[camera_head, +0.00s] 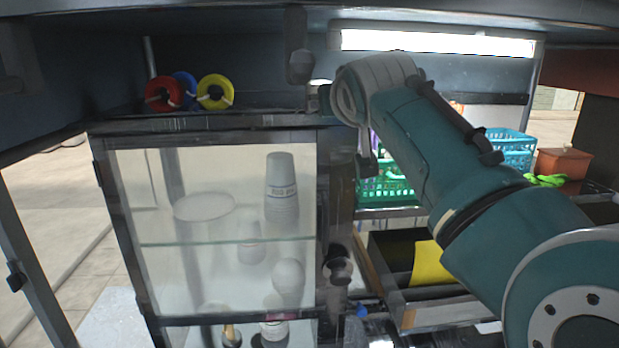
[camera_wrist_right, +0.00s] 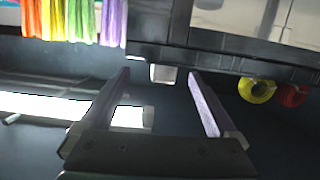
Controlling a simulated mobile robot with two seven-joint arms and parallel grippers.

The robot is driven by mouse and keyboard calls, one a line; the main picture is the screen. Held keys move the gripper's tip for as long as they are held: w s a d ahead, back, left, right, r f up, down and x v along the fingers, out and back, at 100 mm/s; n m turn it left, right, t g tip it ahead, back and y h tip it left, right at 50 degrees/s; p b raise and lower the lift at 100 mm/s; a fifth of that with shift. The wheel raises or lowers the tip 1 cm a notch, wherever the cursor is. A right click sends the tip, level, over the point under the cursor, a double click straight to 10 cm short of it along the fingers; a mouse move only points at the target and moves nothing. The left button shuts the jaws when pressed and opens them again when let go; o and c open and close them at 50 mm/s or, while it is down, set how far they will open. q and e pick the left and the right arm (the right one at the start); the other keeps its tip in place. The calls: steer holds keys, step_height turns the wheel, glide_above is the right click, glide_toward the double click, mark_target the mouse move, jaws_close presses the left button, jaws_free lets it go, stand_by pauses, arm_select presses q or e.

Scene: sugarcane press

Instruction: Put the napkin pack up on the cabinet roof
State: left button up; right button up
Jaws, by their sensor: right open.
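The cabinet has a glass front, and its dark roof (camera_head: 250,121) runs along the top; the roof edge also shows in the right wrist view (camera_wrist_right: 225,62). A small pale block (camera_wrist_right: 163,73) appears between my right fingertips in the wrist view, by the roof edge. It may be the napkin pack, but I cannot tell. A pale top (camera_head: 320,82) shows beside my right wrist in the head view. My right gripper (camera_wrist_right: 160,75) is open, with a finger on either side of the block; no grip is visible. My left gripper is out of view.
Red (camera_head: 163,93), blue (camera_head: 186,88) and yellow (camera_head: 215,92) rolls sit on the roof's left part. The roof between them and my wrist looks clear. Cups (camera_head: 282,190) stand inside. Green (camera_head: 385,188) and blue (camera_head: 511,146) baskets stand behind my right arm.

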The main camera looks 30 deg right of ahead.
steer(key=s+a+f+n+g+y, duration=0.1)
steer(key=s+a+f+n+g, duration=0.15)
steer(key=s+f, duration=0.7)
steer(key=s+a+f+n+g+y, duration=0.1)
steer(key=s+a+f+g+y, duration=0.1)
steer(key=s, duration=0.7)
steer(key=s+a+f+n+g+y, duration=0.1)
steer(key=s+a+f+g+y, duration=0.1)
steer(key=s+a, duration=0.4)
steer(key=s+a+f+n+g+y, duration=0.1)
steer(key=s+a+f+g, duration=0.3)
steer(key=s, duration=0.8)
step_height(320, 180, down, 2)
steer(key=shift+s+n+y, duration=0.3)
steer(key=shift+n+y, duration=0.1)
steer(key=shift+n, duration=0.15)
